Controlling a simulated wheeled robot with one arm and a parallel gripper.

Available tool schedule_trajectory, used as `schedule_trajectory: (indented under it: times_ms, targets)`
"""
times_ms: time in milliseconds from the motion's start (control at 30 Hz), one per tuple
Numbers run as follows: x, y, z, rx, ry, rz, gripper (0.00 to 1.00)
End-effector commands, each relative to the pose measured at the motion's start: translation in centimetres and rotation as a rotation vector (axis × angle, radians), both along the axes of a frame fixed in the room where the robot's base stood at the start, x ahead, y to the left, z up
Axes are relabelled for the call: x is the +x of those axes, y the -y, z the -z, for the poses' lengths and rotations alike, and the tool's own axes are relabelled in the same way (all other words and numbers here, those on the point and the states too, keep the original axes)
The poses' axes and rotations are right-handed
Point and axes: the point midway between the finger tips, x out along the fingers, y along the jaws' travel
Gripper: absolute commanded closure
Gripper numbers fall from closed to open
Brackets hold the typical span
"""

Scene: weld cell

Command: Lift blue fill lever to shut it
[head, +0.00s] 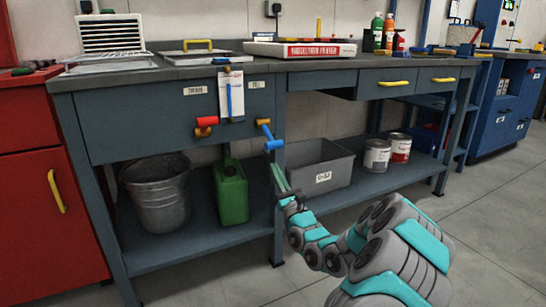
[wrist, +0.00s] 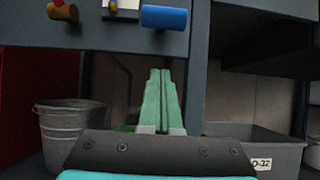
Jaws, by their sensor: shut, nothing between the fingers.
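The blue fill lever (head: 273,145) hangs angled down from a brass fitting on the front panel of the grey workbench, below the right-hand label. In the wrist view the blue lever (wrist: 164,17) shows as a short blue cylinder at the top, just right of centre. My gripper (head: 279,176) is below the lever, pointing up toward it with a gap between. In the wrist view my gripper's green fingers (wrist: 160,82) are together and empty, with their tips under the blue handle and apart from it.
On the lower shelf stand a metal bucket (head: 158,195), a green can (head: 231,192), a grey bin (head: 322,165) and two paint cans (head: 377,156). The floor at right is clear.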

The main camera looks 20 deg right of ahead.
Motion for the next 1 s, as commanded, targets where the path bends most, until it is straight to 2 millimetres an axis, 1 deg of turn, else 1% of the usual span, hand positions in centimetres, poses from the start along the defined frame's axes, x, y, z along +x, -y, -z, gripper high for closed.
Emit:
schedule_trajectory:
  times_ms: [33, 100, 400, 700, 833, 1000]
  targets:
    - [0.8, -0.2, -0.5, -0.005, 0.002, -0.003, 1.00]
    - [1.6, -0.3, -0.9, -0.005, -0.001, -0.003, 1.00]
    - [4.4, -0.3, -2.8, -0.002, 0.002, -0.003, 1.00]
    - [2.3, -0.2, -4.1, 0.000, -0.003, -0.002, 1.00]
    - [1.6, -0.1, -4.8, -0.001, -0.001, -0.003, 1.00]
    - [1.2, -0.1, -5.1, -0.001, -0.002, -0.001, 1.00]
